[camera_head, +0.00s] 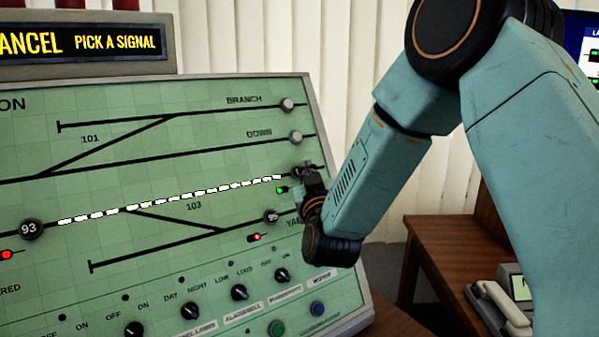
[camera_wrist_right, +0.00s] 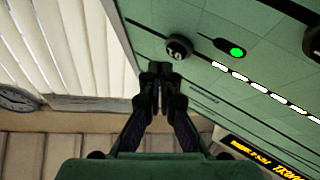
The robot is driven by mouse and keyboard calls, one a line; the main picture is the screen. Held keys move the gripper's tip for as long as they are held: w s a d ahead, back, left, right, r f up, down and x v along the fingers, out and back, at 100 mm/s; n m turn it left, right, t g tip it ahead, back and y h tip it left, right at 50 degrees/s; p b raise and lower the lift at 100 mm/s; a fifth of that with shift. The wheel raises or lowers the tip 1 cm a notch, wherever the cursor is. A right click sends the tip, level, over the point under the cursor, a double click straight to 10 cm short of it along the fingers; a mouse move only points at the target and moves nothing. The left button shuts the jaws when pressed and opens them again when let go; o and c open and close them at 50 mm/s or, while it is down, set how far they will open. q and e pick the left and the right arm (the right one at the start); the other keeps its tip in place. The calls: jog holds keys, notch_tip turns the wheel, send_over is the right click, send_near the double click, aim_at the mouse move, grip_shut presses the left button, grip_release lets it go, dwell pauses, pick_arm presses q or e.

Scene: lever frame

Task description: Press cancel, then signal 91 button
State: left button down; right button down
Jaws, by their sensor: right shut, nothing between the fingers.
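A green signal panel (camera_head: 150,150) stands in front of me, with a display above it (camera_head: 84,42) whose visible text reads "ANCEL PICK A SIGNAL". My right gripper (camera_head: 304,175) is shut and empty at the panel's right edge, covering most of the knob by the lit track's right end. In the right wrist view its shut fingertips (camera_wrist_right: 160,70) are close to a dark round button (camera_wrist_right: 178,47) whose upside-down number looks like 91. I cannot tell whether they touch it. A green light (camera_wrist_right: 237,52) glows beside the button. My left gripper is not in view.
Button 93 (camera_head: 29,229) and a partly hidden button (camera_head: 271,216) sit on the track lines. A green button (camera_head: 277,328) and a blue button (camera_head: 318,308) are at the lower right, labels unreadable. A telephone (camera_head: 500,305) rests on a wooden desk (camera_head: 440,250).

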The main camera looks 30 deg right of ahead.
jog(key=shift+w+f, duration=0.1)
jog(key=shift+w, duration=0.05)
dwell(0.5)
jog(key=shift+w+f, duration=0.1)
jog(key=shift+w, duration=0.15)
jog(key=shift+w+f+b, duration=0.2)
jog(key=shift+w+b, duration=0.1)
jog(key=shift+w, duration=0.1)
dwell(0.9)
jog(key=shift+s+r, duration=0.1)
jog(key=shift+s, duration=0.1)
jog(key=shift+s+r+p, duration=0.3)
jog(key=shift+s+p, duration=0.15)
jog(key=shift+s, duration=0.2)
jog(key=shift+s+d+r+p, duration=0.1)
jog(key=shift+s+r+p, duration=0.35)
jog(key=shift+s, duration=0.25)
jog(key=shift+s+a+r+p, duration=0.1)
jog(key=shift+s+r+p, duration=0.2)
jog(key=shift+s+p, duration=0.3)
jog(key=shift+s+d+r+p, duration=0.1)
jog(key=shift+s+r+p, duration=0.3)
jog(key=shift+s, duration=0.4)
jog(key=shift+s, duration=0.1)
